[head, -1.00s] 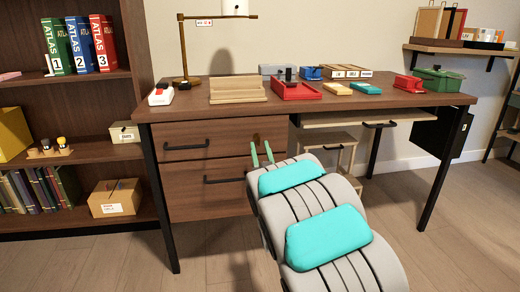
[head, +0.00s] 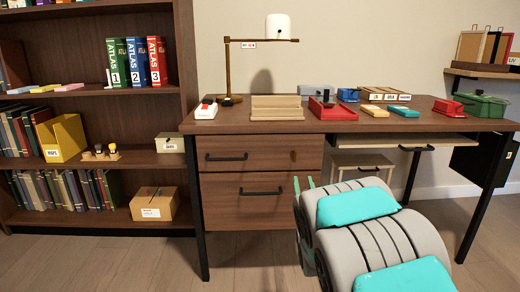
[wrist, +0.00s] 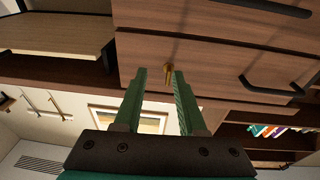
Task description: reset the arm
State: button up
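My arm, grey with turquoise pads, stretches in from the lower right of the head view. My gripper (head: 303,184) is in front of the desk's drawers, its green fingertips just showing past the arm. In the wrist view my gripper (wrist: 157,80) is open, with two green fingers apart and nothing held. A small brass key or knob (wrist: 168,74) sticks out of a wooden drawer front, seen between and just beyond the fingertips. I cannot tell the exact distance to it.
The wooden desk (head: 230,125) holds a lamp (head: 229,70), a red tray (head: 331,110) and several small boxes. Its drawers (head: 262,154) are shut. A bookshelf (head: 90,102) stands at left, a stool (head: 362,163) under the desk. The floor (head: 120,262) at lower left is clear.

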jog(key=s+a+g+y+p, duration=0.1)
jog(key=s+g+p, duration=0.8)
jog(key=s, duration=4.4)
jog(key=g, duration=1.2)
jog(key=shift+a+n, duration=0.3)
jog(key=shift+a, duration=0.05)
jog(key=shift+o, duration=0.4)
